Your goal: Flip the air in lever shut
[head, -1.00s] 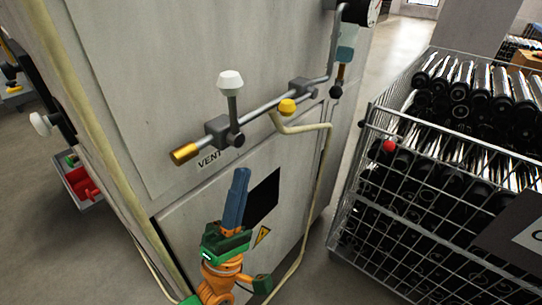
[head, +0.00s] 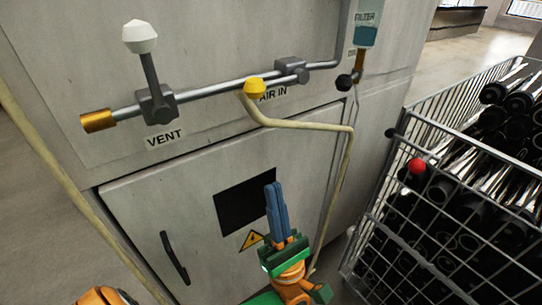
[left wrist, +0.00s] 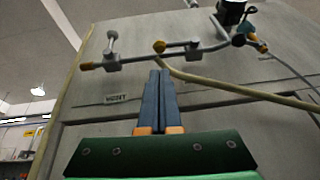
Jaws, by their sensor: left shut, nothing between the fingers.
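The air in lever's yellow knob (head: 254,86) is in front of the grey pipe, left of its valve block (head: 292,70) and above the AIR IN label (head: 272,94). Its stem is hard to make out. The knob also shows in the left wrist view (left wrist: 159,46), just above the fingertips in the picture. My left gripper (head: 270,186) has its blue fingers shut together, empty, pointing up in front of the cabinet's dark panel. In the head view it is well below the knob and apart from it. My right gripper is not in view.
The vent lever with a white knob (head: 140,36) stands up from its block at the left. A cream hose (head: 300,125) bends below the pipe and runs down the cabinet. A wire crate (head: 405,215) of black tubes stands at the right. A filter (head: 366,30) hangs at upper right.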

